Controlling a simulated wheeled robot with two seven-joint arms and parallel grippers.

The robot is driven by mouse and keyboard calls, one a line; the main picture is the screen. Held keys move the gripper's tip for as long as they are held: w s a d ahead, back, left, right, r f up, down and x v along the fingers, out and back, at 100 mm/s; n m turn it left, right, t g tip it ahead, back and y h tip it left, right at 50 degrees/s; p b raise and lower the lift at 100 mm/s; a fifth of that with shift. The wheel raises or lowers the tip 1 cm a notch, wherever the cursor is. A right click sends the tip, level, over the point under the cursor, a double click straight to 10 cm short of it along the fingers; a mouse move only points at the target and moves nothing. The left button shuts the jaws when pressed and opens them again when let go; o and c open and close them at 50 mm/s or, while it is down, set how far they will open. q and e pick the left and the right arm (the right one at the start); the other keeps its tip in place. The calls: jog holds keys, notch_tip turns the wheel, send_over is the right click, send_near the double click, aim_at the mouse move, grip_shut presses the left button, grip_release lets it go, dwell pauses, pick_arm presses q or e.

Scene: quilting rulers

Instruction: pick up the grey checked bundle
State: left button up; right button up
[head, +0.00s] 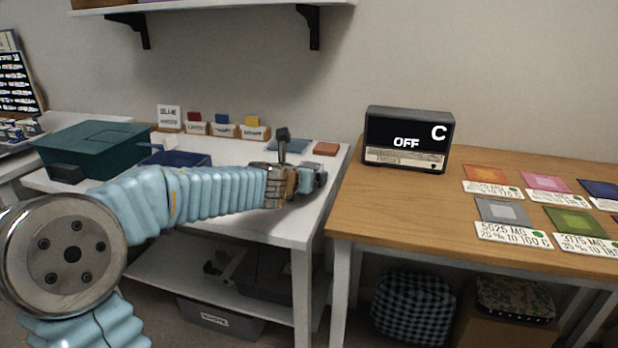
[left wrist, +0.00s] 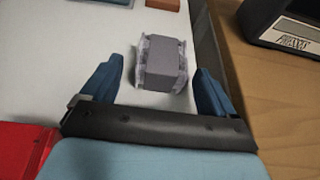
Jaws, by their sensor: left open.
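A small grey bundle (left wrist: 165,64) with pale, see-through-looking sides lies on the white table (left wrist: 65,45). A check pattern on it is too small to make out. My left gripper (left wrist: 160,72) is open, with its two blue fingers to either side of the bundle and apart from it. In the head view my left gripper (head: 300,182) is over the right end of the white table, and the bundle (head: 320,178) shows only partly beside it. My right gripper is not in view.
A blue-grey folded cloth (head: 288,146) and a brown block (head: 326,149) lie behind the bundle. The wooden table (head: 400,200) adjoins on the right, bearing a dark display box (head: 408,135). A red object (left wrist: 20,150) is near the wrist. A teal bin (head: 90,148) stands left.

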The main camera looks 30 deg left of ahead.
pick_arm(q)
jog(key=x, duration=0.5)
jog(key=shift+w+r, duration=0.15)
jog(key=shift+r, duration=0.15)
jog(key=c, duration=1)
